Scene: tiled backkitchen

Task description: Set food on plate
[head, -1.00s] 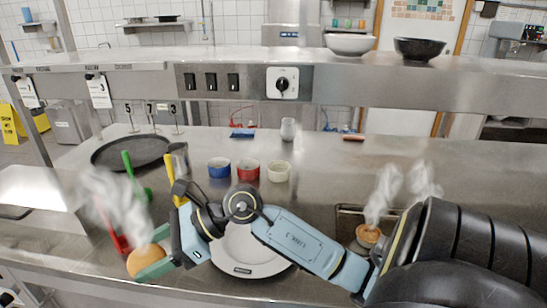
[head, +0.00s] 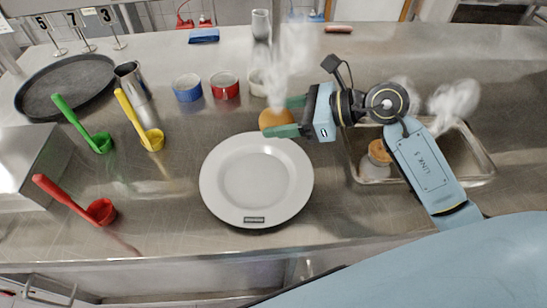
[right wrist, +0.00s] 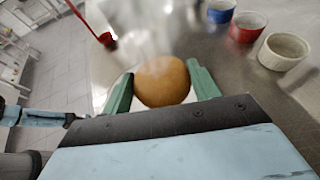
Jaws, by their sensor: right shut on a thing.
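A white plate (head: 217,187) lies empty on the steel counter in the middle of the head view. My right gripper (head: 283,117) is shut on a round orange-brown food item, like a bun (head: 270,119), with steam rising from it. The bun is held at or just beyond the plate's far right rim. In the right wrist view the bun (right wrist: 162,82) sits between the two green fingers. Another brown food item (head: 379,152) lies in a metal tray (head: 483,160) at the right, also steaming, partly behind my right arm. My left gripper is not in view.
Blue (head: 187,88), red (head: 225,86) and cream ramekins (head: 257,84) stand behind the plate. Green (head: 101,142), yellow (head: 152,139) and red ladles (head: 101,210), a metal cup (head: 131,79) and a black round tray (head: 66,87) are at the left.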

